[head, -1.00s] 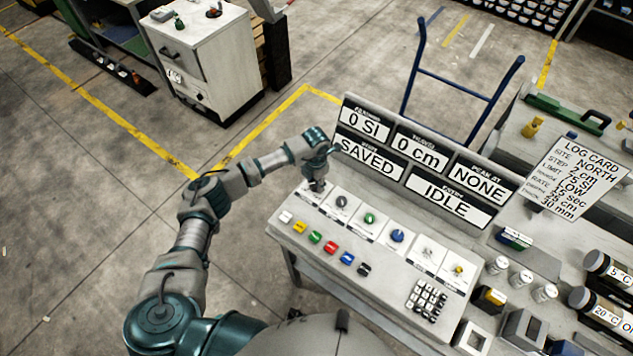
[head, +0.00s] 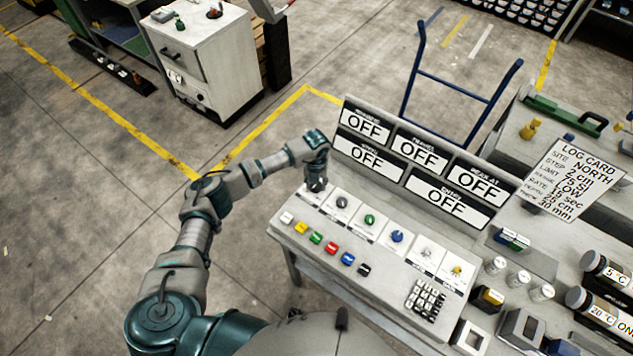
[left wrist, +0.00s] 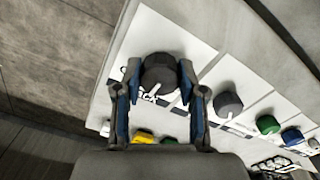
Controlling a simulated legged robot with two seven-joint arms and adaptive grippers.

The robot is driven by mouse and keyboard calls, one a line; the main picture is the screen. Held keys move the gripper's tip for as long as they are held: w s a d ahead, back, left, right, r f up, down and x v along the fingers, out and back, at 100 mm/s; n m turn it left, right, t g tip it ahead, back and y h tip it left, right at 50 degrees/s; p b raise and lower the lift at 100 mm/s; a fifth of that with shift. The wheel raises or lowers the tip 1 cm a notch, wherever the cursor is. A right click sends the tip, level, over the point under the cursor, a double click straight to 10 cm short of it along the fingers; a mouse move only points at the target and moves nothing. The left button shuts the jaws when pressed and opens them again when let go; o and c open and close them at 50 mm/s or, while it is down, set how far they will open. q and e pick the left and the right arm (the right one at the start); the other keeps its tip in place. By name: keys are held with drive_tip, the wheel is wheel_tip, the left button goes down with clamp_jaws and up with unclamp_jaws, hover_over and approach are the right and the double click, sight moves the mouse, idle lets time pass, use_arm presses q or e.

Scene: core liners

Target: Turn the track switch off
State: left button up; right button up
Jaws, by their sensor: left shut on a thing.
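The control console (head: 305,262) carries a row of knobs along its upper panel. The leftmost knob is dark grey with a white pointer line, seen best in the left wrist view (left wrist: 160,75); its label is partly covered, with only "CK" readable. My left gripper (head: 316,184) is over this knob at the console's upper left. In the left wrist view its two fingers (left wrist: 158,80) are closed on the knob's sides. The display board (head: 413,158) behind the knobs reads OFF in all its windows. My right gripper is not in view.
Beside the held knob are a grey knob (left wrist: 228,103), a green knob (head: 369,219) and a blue knob (head: 397,236). Coloured buttons (head: 316,237) and a keypad (head: 425,300) lie nearer me. A log card (head: 572,178) stands at right. Open floor lies left.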

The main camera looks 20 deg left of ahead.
use_arm(q)
drive_tip(key=n, duration=0.1)
drive_tip(key=n+p, duration=0.1)
drive_tip(key=n, duration=0.2)
drive_tip(key=shift+s+f+n, duration=0.15)
drive_tip(key=shift+s+n, duration=0.15)
drive_tip(key=n+p, duration=0.2)
drive_tip(key=n, duration=0.2)
drive_tip(key=shift+n, duration=0.3)
drive_tip(key=shift+f, duration=0.1)
drive_tip(key=o, duration=1.1)
drive_tip(key=shift+o, duration=0.2)
drive_tip(key=shift+w, duration=0.15)
